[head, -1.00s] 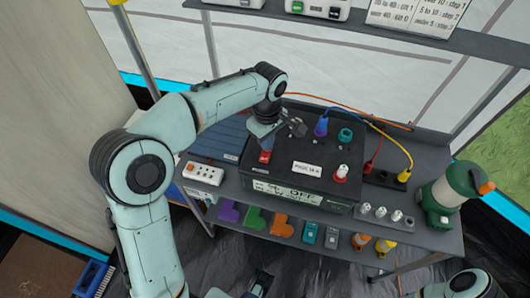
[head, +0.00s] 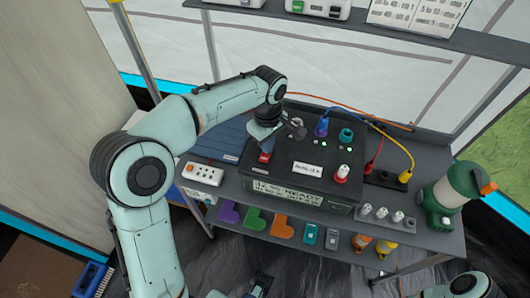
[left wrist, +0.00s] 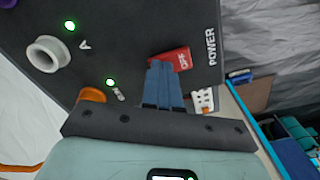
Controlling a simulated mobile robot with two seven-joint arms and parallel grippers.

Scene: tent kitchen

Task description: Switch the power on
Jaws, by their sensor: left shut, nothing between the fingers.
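The dark power box (head: 305,190) stands on the shelf table. Its red power switch (left wrist: 170,56) shows in the left wrist view, with "OFF" lettering on it and "POWER" printed beside it. The switch also shows in the head view (head: 265,157). My left gripper (left wrist: 163,68) is shut and empty, its blue fingertips right at the switch, covering part of it; it also shows in the head view (head: 264,146). Green lights (left wrist: 110,82) glow on the box. A dark part of mine, possibly my right gripper (head: 258,284), is cut off at the bottom edge.
A white socket strip (head: 202,174) lies left of the box. Blue and white plugs stand on the box top, with cables at right. Coloured blocks and small items sit on the lower shelf.

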